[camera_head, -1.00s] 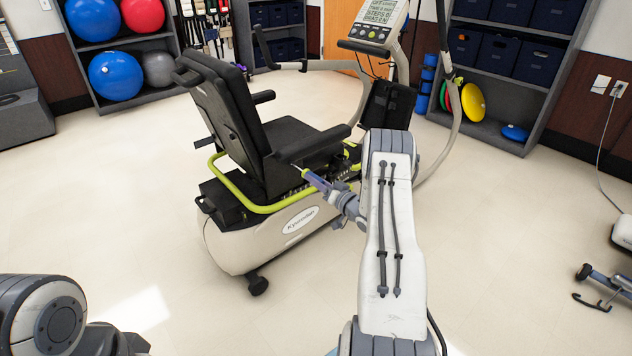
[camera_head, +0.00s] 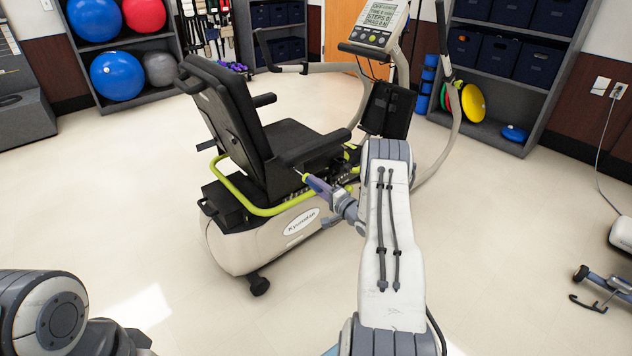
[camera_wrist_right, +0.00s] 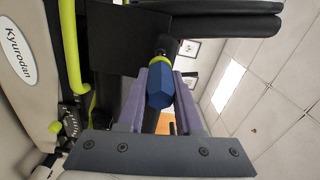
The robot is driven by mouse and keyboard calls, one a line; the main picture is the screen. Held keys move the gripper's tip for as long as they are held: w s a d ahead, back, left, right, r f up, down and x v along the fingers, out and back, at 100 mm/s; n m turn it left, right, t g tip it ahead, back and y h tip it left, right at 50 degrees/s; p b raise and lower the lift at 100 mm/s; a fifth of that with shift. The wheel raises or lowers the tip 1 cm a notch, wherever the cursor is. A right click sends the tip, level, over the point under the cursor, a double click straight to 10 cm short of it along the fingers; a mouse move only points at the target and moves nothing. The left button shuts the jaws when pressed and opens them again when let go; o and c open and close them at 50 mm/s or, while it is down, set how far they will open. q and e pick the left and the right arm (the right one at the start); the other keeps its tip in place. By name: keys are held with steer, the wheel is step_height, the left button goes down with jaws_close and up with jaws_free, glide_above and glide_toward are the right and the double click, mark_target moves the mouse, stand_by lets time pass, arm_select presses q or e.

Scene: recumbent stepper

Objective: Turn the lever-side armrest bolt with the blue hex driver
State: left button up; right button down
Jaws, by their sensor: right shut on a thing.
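The recumbent stepper (camera_head: 262,240) stands mid-floor with its black seat back (camera_head: 228,115) toward me. Its near armrest (camera_head: 318,150) is black and also shows at the top of the right wrist view (camera_wrist_right: 225,22). My right gripper (camera_head: 322,190) is shut on the blue hex driver (camera_wrist_right: 160,88), a blue hexagonal handle with a yellow-green collar, held between purple fingers. The driver points away from my wrist toward the armrest's underside, near the seat back. I cannot tell whether its tip touches the bolt. The bolt itself is not discernible. My left gripper is out of view.
A yellow-green frame rail (camera_head: 240,195) curves beside the seat, close to the driver. The stepper's console (camera_head: 376,30) and moving handles rise beyond. Shelves (camera_head: 505,75) stand at the back right, with balls on a rack at the left.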

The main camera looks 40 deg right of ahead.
steer(key=shift+s+d+p, duration=0.2)
steer(key=shift+s+p, duration=0.85)
steer(key=shift+s, duration=1.9)
steer(key=s+p, duration=0.2)
steer(key=s, duration=0.7)
steer(key=shift+d, duration=0.4)
stand_by(1.5)
